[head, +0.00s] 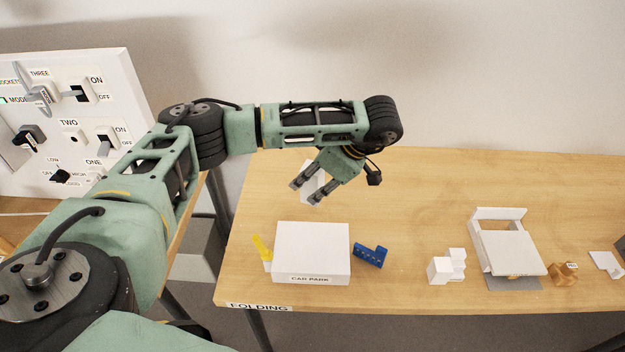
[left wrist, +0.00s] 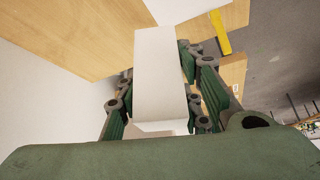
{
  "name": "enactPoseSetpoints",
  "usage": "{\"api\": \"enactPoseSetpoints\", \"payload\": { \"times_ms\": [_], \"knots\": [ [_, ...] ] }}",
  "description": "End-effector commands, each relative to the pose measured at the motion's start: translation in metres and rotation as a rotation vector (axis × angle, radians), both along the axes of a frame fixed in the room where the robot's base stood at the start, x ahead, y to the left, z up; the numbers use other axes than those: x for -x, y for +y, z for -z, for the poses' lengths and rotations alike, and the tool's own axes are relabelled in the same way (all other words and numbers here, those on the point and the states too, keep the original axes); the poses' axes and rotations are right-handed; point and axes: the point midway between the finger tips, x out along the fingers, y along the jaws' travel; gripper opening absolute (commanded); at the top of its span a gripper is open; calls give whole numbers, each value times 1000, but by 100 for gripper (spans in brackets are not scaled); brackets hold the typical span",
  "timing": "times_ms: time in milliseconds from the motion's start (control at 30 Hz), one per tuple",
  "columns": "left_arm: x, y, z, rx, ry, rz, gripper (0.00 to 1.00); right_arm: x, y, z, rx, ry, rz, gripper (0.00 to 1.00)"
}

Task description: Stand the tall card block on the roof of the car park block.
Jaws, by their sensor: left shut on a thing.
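The tall card block is a plain white upright box (left wrist: 155,75), held between the fingers in the left wrist view. In the head view part of it (head: 312,176) shows behind my left gripper (head: 307,194), which is shut on it above the table. The car park block (head: 312,246) is a wide, low white box labelled CAR PARK near the table's left end. Its roof is bare. The gripper and held block are above and behind it in the head view. My right gripper is in neither view.
A yellow piece (head: 262,247) stands against the car park's left side, and a blue piece (head: 371,256) lies close to its right. White stepped blocks (head: 447,267), a white open model (head: 512,250) and an orange piece (head: 563,272) are farther right. A switch panel (head: 75,110) stands left.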

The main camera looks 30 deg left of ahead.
Motion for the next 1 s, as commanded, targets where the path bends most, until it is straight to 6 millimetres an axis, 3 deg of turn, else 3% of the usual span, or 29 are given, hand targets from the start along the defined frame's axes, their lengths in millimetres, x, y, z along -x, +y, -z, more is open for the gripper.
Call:
{"api": "enactPoseSetpoints", "payload": {
  "times_ms": [567,1000],
  "knots": [
    [0,0,57,0,1,1,21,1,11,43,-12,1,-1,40],
    [0,0,102,-1,1,1,21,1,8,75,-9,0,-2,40]
  ]
}}
